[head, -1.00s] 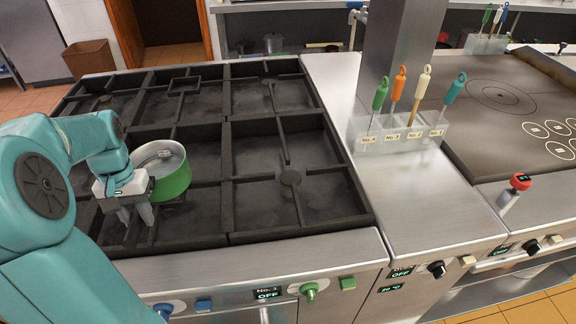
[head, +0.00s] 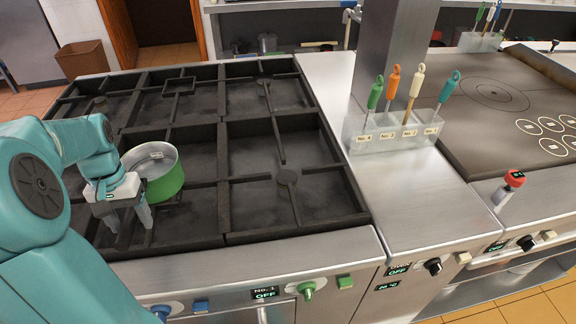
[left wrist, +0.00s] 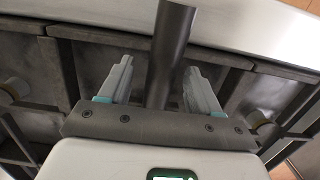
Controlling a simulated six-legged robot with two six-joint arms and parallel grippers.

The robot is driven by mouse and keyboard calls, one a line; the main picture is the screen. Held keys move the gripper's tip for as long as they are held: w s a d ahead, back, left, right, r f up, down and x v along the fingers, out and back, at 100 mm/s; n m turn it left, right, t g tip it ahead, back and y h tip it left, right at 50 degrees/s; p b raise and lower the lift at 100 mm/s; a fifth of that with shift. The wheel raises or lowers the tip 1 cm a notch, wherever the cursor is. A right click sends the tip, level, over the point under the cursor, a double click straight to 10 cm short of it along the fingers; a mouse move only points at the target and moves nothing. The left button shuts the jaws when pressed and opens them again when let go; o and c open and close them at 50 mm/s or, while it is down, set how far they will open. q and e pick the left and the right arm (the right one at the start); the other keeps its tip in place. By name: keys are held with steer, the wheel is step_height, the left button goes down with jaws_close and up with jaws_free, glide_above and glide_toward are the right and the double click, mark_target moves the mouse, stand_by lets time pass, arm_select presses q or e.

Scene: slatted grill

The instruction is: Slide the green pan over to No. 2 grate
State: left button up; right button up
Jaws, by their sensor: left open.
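My left gripper (head: 130,218) is just in front of and to the left of the pan, fingers pointing down, open. In the left wrist view a dark bar (left wrist: 172,45), which looks like the pan's handle, runs between the two spread fingers (left wrist: 155,90), with gaps on both sides. A front display (head: 265,293) reads No. 1 OFF; no No. 2 label is readable on the range. My right gripper is not in view.
A clear holder (head: 392,136) with several coloured-handled tools stands on the steel counter to the right. Green knob (head: 307,290) and blue button (head: 201,305) are on the front panel.

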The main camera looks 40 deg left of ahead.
arm_select(q)
step_height(320, 180, up, 16)
steer(key=w+a+p, duration=0.1)
steer(key=shift+a+r, duration=0.15)
steer(key=shift+a, duration=0.1)
steer(key=shift+w, duration=0.1)
